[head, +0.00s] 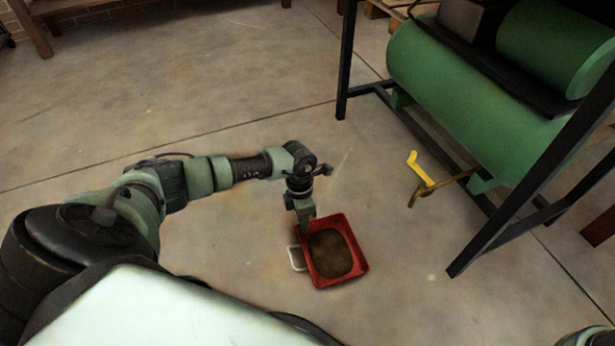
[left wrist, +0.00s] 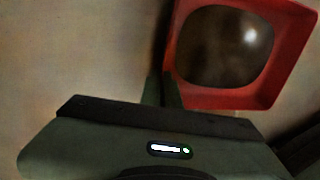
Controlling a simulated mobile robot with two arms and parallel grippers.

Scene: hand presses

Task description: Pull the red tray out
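The red tray (head: 357,262) is in the lower middle of the head view, out in front of the green machine and clear of its frame. It holds a dark brown patch that looks like oil and shines in the left wrist view. A pale loop handle (head: 292,259) is at its left side. My left gripper (head: 305,228) is at the tray's far left corner, its fingers close together on the rim. In the left wrist view the fingers (left wrist: 162,88) meet the tray's edge (left wrist: 290,62); the grip itself is partly hidden. My right gripper is out of view.
A green tank machine (head: 470,95) on a black frame (head: 530,205) stands at the right. A yellow-handled valve (head: 418,170) sticks out from it toward the tray. A wooden bench (head: 32,25) is at the back left. The concrete floor (head: 230,110) between is clear.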

